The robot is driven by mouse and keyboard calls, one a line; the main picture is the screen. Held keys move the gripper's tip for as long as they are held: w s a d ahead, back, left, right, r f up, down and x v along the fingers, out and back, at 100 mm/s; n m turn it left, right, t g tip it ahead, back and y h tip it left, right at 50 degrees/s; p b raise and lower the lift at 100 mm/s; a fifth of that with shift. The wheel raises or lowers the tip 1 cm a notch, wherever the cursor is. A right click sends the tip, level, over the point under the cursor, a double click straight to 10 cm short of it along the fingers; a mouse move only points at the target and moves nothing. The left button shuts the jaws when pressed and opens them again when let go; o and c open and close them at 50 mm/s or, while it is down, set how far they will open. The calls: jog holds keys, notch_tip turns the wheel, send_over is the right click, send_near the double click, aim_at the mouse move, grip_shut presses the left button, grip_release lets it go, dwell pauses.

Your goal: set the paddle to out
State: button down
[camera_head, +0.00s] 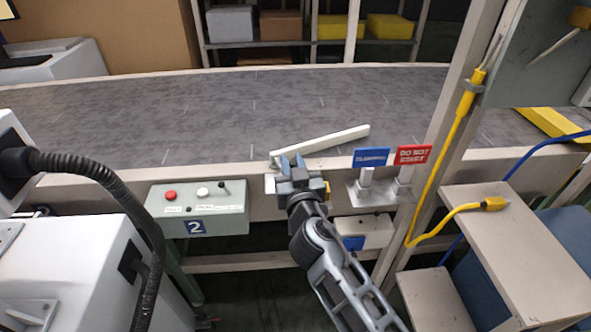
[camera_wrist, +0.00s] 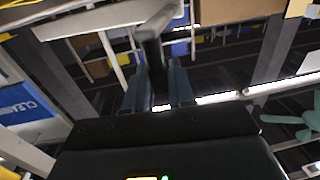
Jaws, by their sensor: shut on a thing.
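The paddle (camera_head: 325,140) is a long pale bar. In the head view it slants from the conveyor's near edge back and to the right, over the grey belt. My gripper (camera_head: 291,163) is at the paddle's near left end, at the front rail. In the wrist view my gripper (camera_wrist: 158,84) is shut on a dark upright piece (camera_wrist: 150,48), which looks like the paddle's handle. A pale bar (camera_wrist: 95,20) crosses above it there, apparently the paddle. My fingers hide the handle in the head view.
A control box (camera_head: 197,208) marked 2 stands left of my gripper. A blue sign (camera_head: 371,157) and a red "DO NOT START" sign (camera_head: 413,155) stand close on the right, before a post (camera_head: 440,130). The visible belt (camera_head: 180,115) is otherwise empty.

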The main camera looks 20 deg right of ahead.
jog(key=shift+w+a+r+m+g+h+b, duration=0.15)
jog(key=shift+a+m+h+b, duration=0.35)
jog(key=shift+b, duration=1.05)
jog(key=shift+w+a+f+m+g+h+b, duration=0.1)
jog(key=shift+a+m+g+h+b, duration=0.3)
jog(key=shift+a+b, duration=0.95)
jog(key=shift+w+a+r+m+t+h+b, duration=0.15)
jog(key=shift+a+h+b, duration=0.45)
jog(key=shift+b, duration=1.2)
jog(key=shift+s+d+f, duration=0.1)
jog(key=shift+d, duration=0.05)
jog(key=c, duration=1.1)
grip_release()
jog(key=shift+d, duration=0.2)
jog(key=shift+s+f, duration=0.1)
jog(key=v, duration=0.7)
jog(key=shift+s+a+b, duration=0.25)
jog(key=shift+a+b, duration=0.05)
jog(key=shift+b, duration=0.05)
